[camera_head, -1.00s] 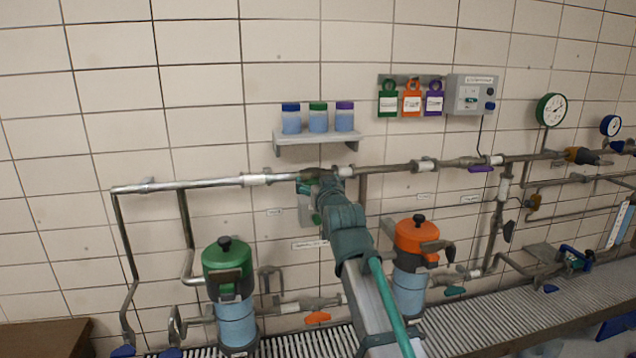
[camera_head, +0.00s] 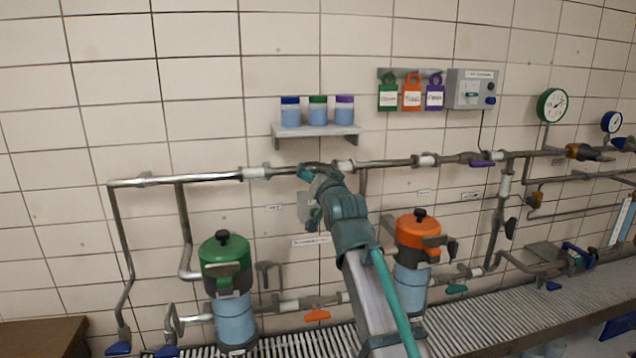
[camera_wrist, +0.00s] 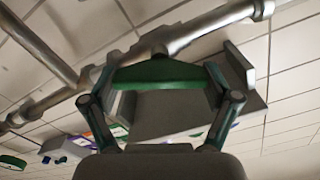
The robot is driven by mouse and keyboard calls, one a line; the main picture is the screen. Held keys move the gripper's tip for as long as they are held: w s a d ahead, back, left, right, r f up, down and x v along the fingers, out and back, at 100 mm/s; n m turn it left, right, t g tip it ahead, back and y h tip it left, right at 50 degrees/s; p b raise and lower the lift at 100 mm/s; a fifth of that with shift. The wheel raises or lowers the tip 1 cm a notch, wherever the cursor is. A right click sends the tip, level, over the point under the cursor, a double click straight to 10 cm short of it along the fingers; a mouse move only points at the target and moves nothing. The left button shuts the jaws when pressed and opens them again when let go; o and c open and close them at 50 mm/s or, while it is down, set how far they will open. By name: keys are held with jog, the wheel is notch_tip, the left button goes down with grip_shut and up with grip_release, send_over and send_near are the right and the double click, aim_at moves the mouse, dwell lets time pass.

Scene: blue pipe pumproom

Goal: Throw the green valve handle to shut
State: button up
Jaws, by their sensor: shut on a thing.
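The green valve handle (camera_wrist: 160,75) is a broad green lever in the middle of the wrist view. It lies below the grey pipe (camera_wrist: 205,32) in that picture and at a slight angle to it. My gripper (camera_wrist: 160,84) has one finger at each end of the handle and is shut on it. In the head view, my gripper (camera_head: 312,174) is at the upper pipe (camera_head: 390,164), below the small shelf. The handle is hidden there by my gripper and wrist.
A shelf (camera_head: 283,131) with three lidded jars hangs just above my gripper. A green-topped canister (camera_head: 226,262) and an orange-topped canister (camera_head: 418,232) stand below, on either side of my arm. A grey box (camera_head: 304,207) is on the wall behind my wrist.

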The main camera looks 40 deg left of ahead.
jog(key=m+b, duration=0.1)
jog(key=m, duration=0.2)
jog(key=m+b, duration=0.1)
jog(key=m, duration=0.2)
jog(key=shift+w+f, duration=0.1)
jog(key=shift+f, duration=0.1)
jog(key=m+b, duration=0.2)
jog(key=m, duration=0.5)
jog(key=shift+d, duration=0.1)
jog(key=shift+m, duration=0.3)
jog(key=o, duration=0.9)
jog(key=v, duration=1.2)
